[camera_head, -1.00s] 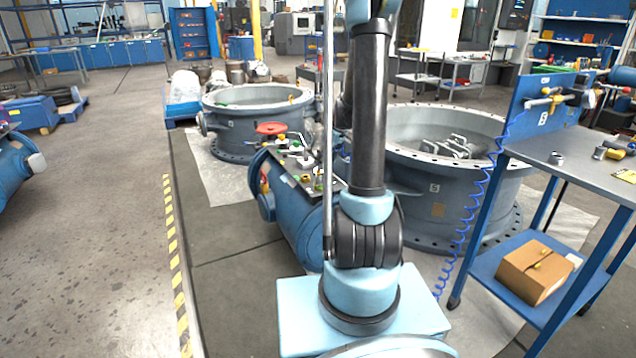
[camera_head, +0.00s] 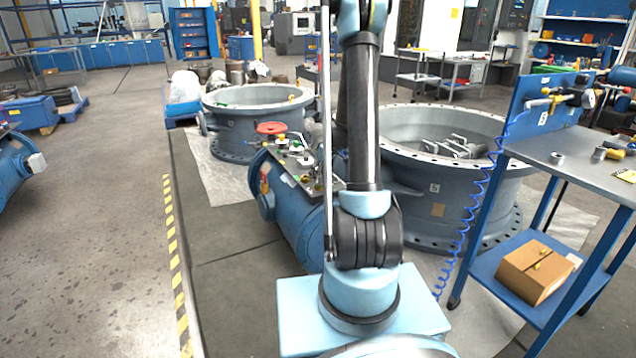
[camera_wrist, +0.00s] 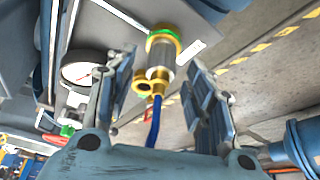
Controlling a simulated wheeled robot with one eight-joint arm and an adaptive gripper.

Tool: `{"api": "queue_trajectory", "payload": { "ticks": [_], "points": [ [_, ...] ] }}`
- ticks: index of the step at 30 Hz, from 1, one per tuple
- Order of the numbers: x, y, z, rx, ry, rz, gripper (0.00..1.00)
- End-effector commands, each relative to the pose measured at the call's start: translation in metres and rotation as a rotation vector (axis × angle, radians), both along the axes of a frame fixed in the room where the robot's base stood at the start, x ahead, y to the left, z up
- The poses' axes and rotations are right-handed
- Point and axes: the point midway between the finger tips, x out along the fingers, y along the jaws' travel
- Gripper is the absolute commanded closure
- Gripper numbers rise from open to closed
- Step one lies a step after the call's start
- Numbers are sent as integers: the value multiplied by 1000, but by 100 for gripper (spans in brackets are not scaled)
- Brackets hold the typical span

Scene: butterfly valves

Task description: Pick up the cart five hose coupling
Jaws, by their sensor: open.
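The hose coupling (camera_wrist: 161,62) is a brass and silver fitting with a green ring, in the upper middle of the wrist view. A blue hose (camera_wrist: 154,122) runs from its brass end. In the head view the coupling (camera_head: 541,102) sits at the blue upright panel of the cart marked 5, with the blue coiled hose (camera_head: 485,180) hanging down. My gripper (camera_wrist: 158,66) is open in the wrist view, one finger to each side of the coupling in the picture. Whether the fingers are level with it in depth, or touch it, I cannot tell. I cannot make out my gripper clearly in the head view.
A round gauge (camera_wrist: 84,73) is left of the left finger. The cart's grey top (camera_head: 570,150) holds small parts, and a cardboard box (camera_head: 536,270) is on its lower shelf. Large grey valve bodies (camera_head: 440,205) stand left of the cart. Open floor (camera_head: 90,230) lies left.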

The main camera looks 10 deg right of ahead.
Motion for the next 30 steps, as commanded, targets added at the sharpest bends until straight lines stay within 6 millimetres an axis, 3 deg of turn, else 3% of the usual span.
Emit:
{"api": "queue_trajectory", "payload": {
  "ticks": [13, 19, 30],
  "points": [
    [3, 3, -11, 0, 0, 0, 51],
    [3, 3, -11, 0, 0, 0, 94],
    [3, 3, -10, 0, 0, 0, 95]
  ]
}}
